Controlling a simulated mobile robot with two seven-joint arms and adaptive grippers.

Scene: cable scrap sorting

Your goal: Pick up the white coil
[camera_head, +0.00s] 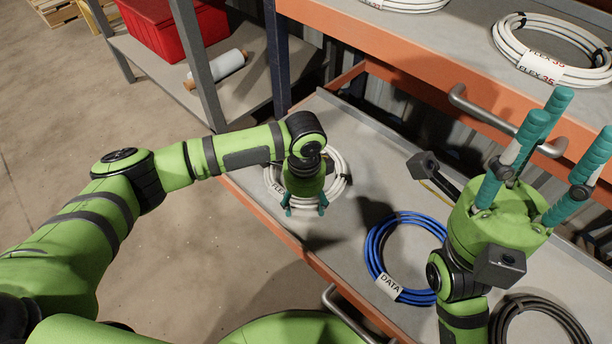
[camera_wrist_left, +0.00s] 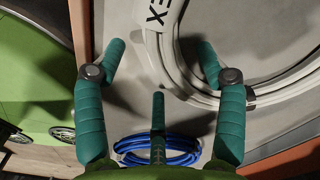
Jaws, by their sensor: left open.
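The white coil (camera_head: 338,184) with a FLEX label lies flat on the grey tray surface, left of the blue coil. My left gripper (camera_head: 305,208) is above its near side, pointing down and partly hiding it.
A blue coil (camera_head: 374,246) labelled DATA lies right of the white one, with a black coil (camera_head: 545,303) beyond it. More white coils, one marked FLEX 35 (camera_head: 540,67), lie on the orange-edged upper shelf (camera_head: 400,60). A red crate (camera_head: 160,28) stands at upper left.

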